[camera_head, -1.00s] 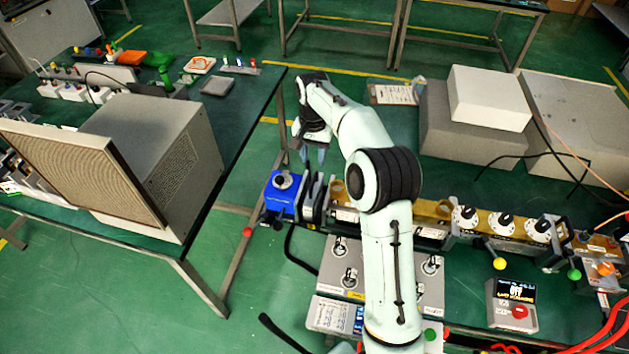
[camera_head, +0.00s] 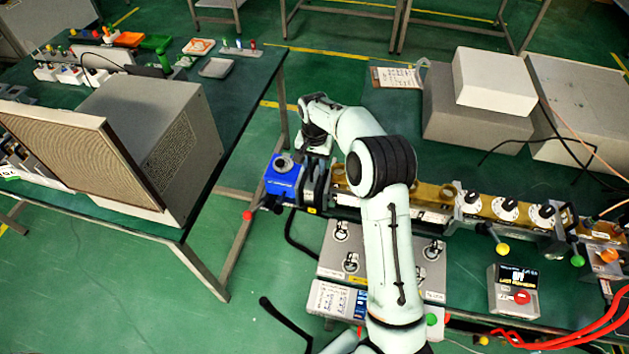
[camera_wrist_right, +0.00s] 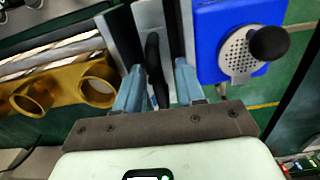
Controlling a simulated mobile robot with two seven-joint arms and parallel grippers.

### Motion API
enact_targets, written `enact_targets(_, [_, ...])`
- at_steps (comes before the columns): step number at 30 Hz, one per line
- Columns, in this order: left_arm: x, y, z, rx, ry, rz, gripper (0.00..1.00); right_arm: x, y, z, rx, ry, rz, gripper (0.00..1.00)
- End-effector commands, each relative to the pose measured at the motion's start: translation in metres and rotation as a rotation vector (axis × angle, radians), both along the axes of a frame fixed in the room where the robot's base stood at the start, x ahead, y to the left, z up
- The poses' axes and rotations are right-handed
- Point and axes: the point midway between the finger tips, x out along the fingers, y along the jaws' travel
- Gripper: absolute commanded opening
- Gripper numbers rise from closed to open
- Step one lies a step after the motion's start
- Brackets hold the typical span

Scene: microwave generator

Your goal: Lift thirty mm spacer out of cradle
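My right gripper (camera_head: 317,153) is low over the dark upright plates (camera_head: 313,185) beside the blue block (camera_head: 283,177). In the right wrist view its two pale blue fingers (camera_wrist_right: 160,82) stand apart. I cannot tell for sure whether this piece is the thirty mm spacer. Its lower part is hidden, and no firm grip on it shows. My left gripper is not in view.
The blue block with a black knob (camera_wrist_right: 268,43) is close to the right finger. A brass rail with round holes (camera_wrist_right: 60,90) runs to the left in the wrist view. A grey loudspeaker-like box (camera_head: 150,140) is on the left table. White boxes (camera_head: 493,80) stand at the back right.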

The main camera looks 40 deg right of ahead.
Motion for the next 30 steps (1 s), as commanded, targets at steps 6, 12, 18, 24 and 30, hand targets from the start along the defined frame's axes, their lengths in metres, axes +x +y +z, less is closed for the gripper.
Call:
enact_targets(6, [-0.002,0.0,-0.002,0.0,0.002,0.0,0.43,0.0,0.0,-0.022,0.0,0.0,-0.001,0.38])
enact_targets(12, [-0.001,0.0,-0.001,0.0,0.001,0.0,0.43,0.0,0.0,-0.022,0.0,-0.001,0.0,0.38])
enact_targets(18, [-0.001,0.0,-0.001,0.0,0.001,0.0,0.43,0.0,0.0,-0.022,0.0,-0.001,0.0,0.0])
enact_targets(24, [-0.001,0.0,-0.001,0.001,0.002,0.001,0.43,0.0,0.0,-0.022,0.0,-0.001,0.0,0.0])
enact_targets(30, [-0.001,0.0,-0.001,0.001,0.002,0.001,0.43,0.0,0.0,-0.021,0.0,-0.001,0.0,0.0])
